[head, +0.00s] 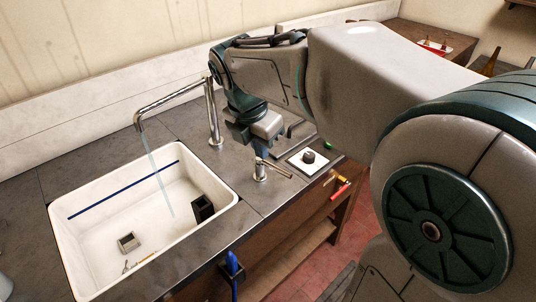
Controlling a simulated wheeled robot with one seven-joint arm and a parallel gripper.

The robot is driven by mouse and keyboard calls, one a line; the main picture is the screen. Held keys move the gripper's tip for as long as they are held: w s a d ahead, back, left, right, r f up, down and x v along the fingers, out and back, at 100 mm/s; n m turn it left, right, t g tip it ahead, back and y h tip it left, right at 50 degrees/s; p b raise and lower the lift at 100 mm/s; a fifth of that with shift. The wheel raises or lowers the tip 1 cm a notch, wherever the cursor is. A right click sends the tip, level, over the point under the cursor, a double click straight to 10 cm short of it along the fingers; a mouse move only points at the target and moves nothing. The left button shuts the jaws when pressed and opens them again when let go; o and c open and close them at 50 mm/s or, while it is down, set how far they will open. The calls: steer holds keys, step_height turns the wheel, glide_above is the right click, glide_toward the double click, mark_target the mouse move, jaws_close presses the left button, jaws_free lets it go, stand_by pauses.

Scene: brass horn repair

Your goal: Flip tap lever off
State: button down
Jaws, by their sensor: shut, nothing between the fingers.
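The chrome tap spout (212,112) rises behind the sink and arches left over it. A thin pale stream of water (158,172) runs from its end into the white sink (232,188). The tap lever (275,168) is a short metal bar on a small upright post, on the counter right of the sink. It points to the right and slopes slightly down. My gripper (260,150) is shut and empty, pointing down just above the lever post. I cannot tell whether it touches the lever. My gripper's fingertips are small and partly hard to make out.
A black box (202,208) and a small grey block (128,242) sit in the sink. A white square with a dark lump (308,157) lies right of the lever. Red and yellow-handled items (340,188) are at the counter's front edge. Grey counter (80,165) is clear left of the spout.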

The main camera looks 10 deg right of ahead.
mark_target(276, 168)
steer(key=shift+f, duration=0.1)
stand_by(0.3)
steer(key=w+d+f, duration=0.2)
steer(key=f, duration=0.3)
steer(key=w+d+f, duration=0.2)
steer(key=f, duration=0.3)
steer(key=shift+d+f, duration=0.4)
steer(key=shift+n+p, duration=0.3)
steer(key=shift+p, duration=0.05)
